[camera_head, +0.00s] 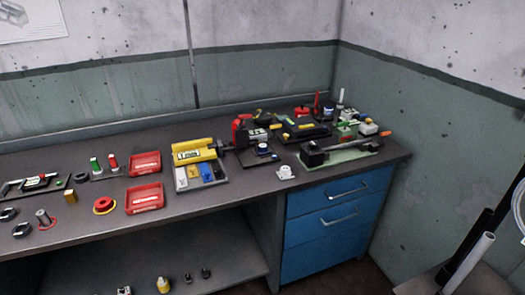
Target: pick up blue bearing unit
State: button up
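No part is plainly recognisable as the blue bearing unit at this size. A small blue and white round part (263,147) sits on a dark plate near the middle right of the workbench. Another small bluish part (328,113) stands farther back among other pieces. A blue block (207,172) sits in the tray at the front of a yellow fixture. My gripper is not in view.
A white pillow-block-shaped part (286,172) stands near the front edge of the workbench (255,196). Red trays (146,198), a yellow fixture (194,151) and a long clamp-like tool (340,150) crowd the bench. Blue drawers (330,232) are below.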

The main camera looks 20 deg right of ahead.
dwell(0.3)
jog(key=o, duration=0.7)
